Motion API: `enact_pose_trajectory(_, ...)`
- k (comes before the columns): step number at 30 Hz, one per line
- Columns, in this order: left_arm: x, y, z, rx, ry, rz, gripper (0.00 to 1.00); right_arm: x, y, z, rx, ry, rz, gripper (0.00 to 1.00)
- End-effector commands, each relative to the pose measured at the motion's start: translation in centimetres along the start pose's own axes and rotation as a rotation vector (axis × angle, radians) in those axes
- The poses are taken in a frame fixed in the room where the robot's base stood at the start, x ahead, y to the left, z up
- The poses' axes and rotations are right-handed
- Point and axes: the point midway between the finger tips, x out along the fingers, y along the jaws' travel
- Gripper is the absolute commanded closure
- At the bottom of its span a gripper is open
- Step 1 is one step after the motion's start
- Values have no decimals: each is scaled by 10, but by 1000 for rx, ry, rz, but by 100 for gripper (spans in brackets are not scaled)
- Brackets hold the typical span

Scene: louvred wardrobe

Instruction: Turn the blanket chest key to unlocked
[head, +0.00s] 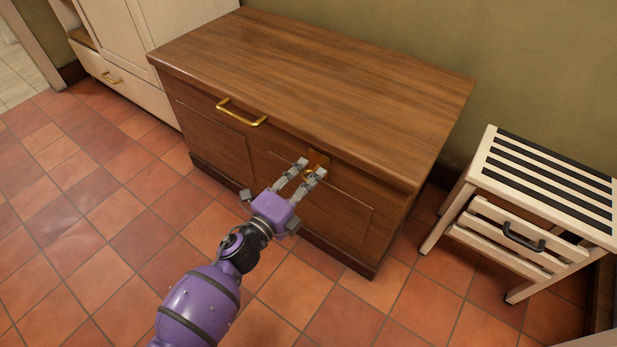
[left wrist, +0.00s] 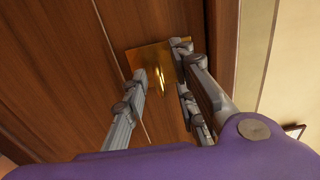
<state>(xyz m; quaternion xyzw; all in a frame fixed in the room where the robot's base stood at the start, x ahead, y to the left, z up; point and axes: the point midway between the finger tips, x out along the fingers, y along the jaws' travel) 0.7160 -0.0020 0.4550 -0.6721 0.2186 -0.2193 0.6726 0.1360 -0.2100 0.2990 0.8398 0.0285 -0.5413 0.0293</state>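The brown wooden blanket chest (head: 310,70) stands against the wall with its lid down. A brass lock plate (head: 319,157) sits on its front panel, and it also shows in the left wrist view (left wrist: 150,58). A small golden part, which looks like the key (left wrist: 161,84), stands out from the plate; its exact turn is hard to tell. My left gripper (head: 310,169) is in front of the plate with its fingers apart. In the left wrist view the fingers are on either side of the golden part, with no clear contact. My right gripper is not in view.
A brass handle (head: 241,113) is on the chest's upper front, left of the lock. A white slatted stand (head: 483,160) with a dark-handled drawer is at the right. A cream wardrobe (head: 120,40) is at the back left. The tiled floor (head: 90,230) before the chest is clear.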

Motion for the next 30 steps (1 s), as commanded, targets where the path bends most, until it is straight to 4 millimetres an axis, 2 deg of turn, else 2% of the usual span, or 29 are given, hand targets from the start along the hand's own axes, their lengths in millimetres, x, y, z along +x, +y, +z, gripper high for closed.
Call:
enact_pose_trajectory(10, 6, 0, 0, -1, -1, 1, 74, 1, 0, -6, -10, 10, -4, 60)
enact_pose_trajectory(16, 6, 0, 0, -1, -1, 1, 99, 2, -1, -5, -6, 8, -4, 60)
enact_pose_trajectory(30, 6, -1, 0, -44, -1, 0, 100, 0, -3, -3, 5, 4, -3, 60)
